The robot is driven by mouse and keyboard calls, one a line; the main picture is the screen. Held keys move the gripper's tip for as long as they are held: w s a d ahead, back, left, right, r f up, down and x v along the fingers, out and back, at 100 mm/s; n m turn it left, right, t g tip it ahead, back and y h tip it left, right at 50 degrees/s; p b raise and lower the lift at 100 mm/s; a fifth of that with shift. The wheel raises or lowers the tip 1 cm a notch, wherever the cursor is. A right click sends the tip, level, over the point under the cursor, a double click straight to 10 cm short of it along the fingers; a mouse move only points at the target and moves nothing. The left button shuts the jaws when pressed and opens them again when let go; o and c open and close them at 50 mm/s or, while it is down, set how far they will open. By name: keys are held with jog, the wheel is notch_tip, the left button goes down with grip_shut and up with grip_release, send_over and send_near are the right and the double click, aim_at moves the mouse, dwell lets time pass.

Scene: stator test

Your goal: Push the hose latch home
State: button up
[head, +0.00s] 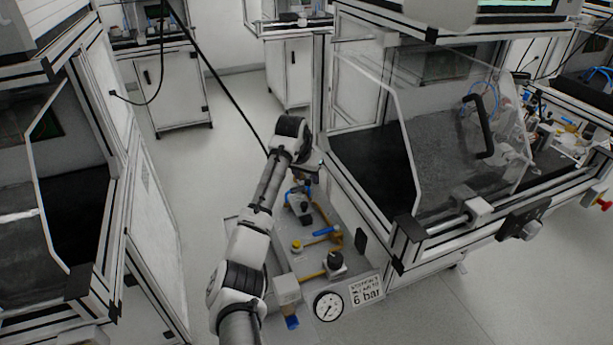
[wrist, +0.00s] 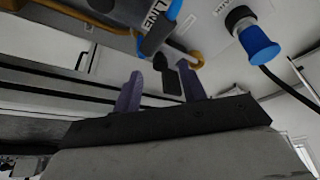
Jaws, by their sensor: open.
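My gripper (wrist: 160,88) is open, with its two purple-grey fingers apart in the wrist view. A small black lever-like piece (wrist: 170,80), possibly the hose latch, shows between the fingers, below a grey body with lettering (wrist: 140,12) and a blue part (wrist: 155,38). I cannot tell whether the fingers touch it. To the right is a blue connector (wrist: 260,44) with a black collar and a black hose. In the head view my gripper (head: 318,166) is beside the upper end of the grey pneumatic panel (head: 350,262), mostly hidden by my wrist.
The panel carries blue fittings, orange pipes, a round gauge (head: 328,306) and a "6 bar" label (head: 366,291). A framed machine with a clear guard (head: 450,130) stands close on the right. Another cabinet (head: 140,200) stands left, with open floor (head: 170,165) between.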

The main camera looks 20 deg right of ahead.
jog(key=shift+x, duration=1.15)
grip_shut()
